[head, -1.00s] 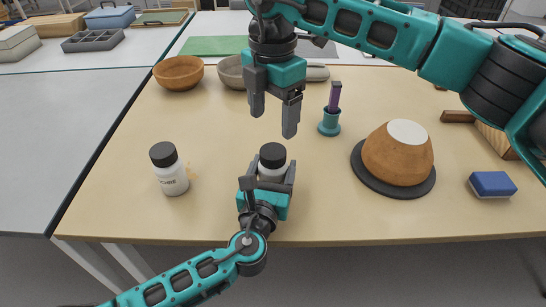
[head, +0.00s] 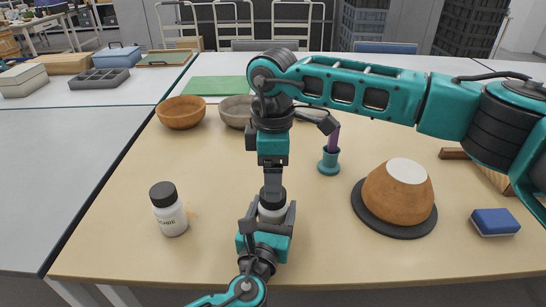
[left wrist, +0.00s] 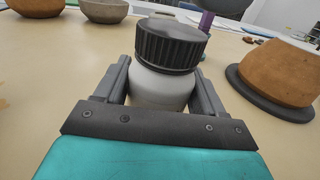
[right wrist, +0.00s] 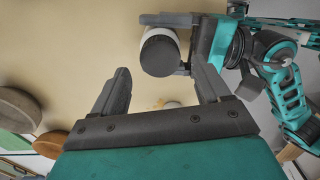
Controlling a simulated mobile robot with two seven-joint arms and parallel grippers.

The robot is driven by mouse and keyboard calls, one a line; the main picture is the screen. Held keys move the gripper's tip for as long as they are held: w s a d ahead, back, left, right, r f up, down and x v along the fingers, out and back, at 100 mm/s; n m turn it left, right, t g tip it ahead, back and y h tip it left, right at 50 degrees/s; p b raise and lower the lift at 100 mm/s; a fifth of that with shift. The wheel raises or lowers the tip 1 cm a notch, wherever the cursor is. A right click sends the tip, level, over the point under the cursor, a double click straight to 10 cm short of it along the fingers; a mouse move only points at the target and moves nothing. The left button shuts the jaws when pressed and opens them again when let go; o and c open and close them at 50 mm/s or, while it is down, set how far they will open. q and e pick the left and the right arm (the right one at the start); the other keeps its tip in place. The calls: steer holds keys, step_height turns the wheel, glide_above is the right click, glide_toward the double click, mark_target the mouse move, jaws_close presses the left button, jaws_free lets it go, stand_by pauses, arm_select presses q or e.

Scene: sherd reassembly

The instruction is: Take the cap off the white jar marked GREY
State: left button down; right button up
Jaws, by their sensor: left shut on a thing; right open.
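A white jar (head: 271,212) with a ribbed black cap (head: 271,193) stands upright between the fingers of my left gripper (head: 270,208), which is shut on its body. In the left wrist view the cap (left wrist: 171,42) is on the jar (left wrist: 160,88); no label shows on the visible side. My right gripper (head: 273,186) points down at the cap from above. In the right wrist view its open fingers (right wrist: 162,72) are apart and the cap (right wrist: 160,55) lies ahead of them, not visibly gripped. A second white jar (head: 172,218) with a black cap stands to the left; its label is hard to read.
A teal holder (head: 329,162) with a purple tool stands behind right. An orange-brown pot (head: 398,190) sits on a dark disc (head: 418,229) at the right, near a blue sponge-like block (head: 495,222). Bowls (head: 181,113) stand at the back left. The table between the jars is clear.

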steer(key=shift+f, duration=1.85)
steer(key=shift+c, duration=0.4)
